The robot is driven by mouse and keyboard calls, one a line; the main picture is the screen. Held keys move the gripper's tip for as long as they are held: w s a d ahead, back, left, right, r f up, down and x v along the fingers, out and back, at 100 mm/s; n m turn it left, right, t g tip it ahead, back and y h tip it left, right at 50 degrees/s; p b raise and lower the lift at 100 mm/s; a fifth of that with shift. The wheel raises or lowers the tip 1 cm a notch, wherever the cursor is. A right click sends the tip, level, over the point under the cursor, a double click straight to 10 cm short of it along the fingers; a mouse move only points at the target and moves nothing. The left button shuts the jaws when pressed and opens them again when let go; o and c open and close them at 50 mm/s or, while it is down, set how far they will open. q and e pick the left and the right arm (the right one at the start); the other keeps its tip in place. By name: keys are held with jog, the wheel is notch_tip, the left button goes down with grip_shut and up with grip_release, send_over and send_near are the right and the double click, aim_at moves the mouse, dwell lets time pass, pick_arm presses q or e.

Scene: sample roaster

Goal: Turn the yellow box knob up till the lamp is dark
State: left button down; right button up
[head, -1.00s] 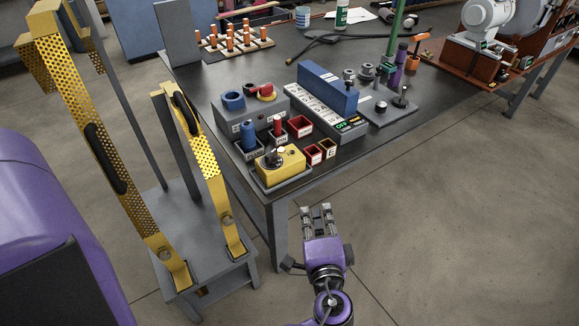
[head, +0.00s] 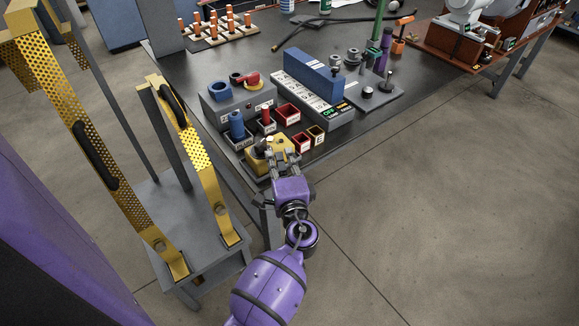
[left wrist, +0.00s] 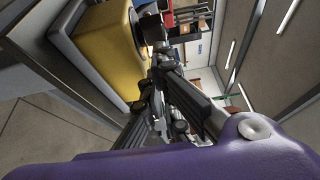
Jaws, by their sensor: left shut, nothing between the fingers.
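The yellow box (head: 255,160) sits at the near corner of the dark workbench, with its dark knob (head: 261,144) on top. My left gripper (head: 284,157) is right at the box's near right side, its fingers shut and empty. The fingers cover part of the box in the head view. In the left wrist view the box (left wrist: 105,50) fills the upper left, close beside the fingers (left wrist: 158,70). A small warm glow shows by the fingertips there, but I cannot tell clearly whether it is the lamp. Whether the fingers touch the knob cannot be told. My right gripper is out of view.
Small red and dark bins (head: 301,143) stand just right of the box, and a blue cylinder (head: 236,125) stands behind it. A long blue block (head: 314,72) lies further back. A yellow perforated frame (head: 190,135) stands left of the bench. Open floor lies to the right.

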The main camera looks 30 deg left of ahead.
aim_at(261, 146)
pick_arm(q)
jog(key=shift+a, duration=0.7)
jog(key=shift+s+a+m+t+h, duration=0.2)
jog(key=shift+m+t+h, duration=0.2)
jog(key=shift+h, duration=0.1)
jog(key=shift+s+a+m+t+h, duration=0.15)
jog(key=shift+a+m+t+h, duration=0.15)
jog(key=shift+m+t+h, duration=0.15)
jog(key=shift+s+a+m+t+h, duration=0.1)
jog(key=shift+s+m+t+h, duration=0.15)
jog(key=shift+m+t+h, duration=0.55)
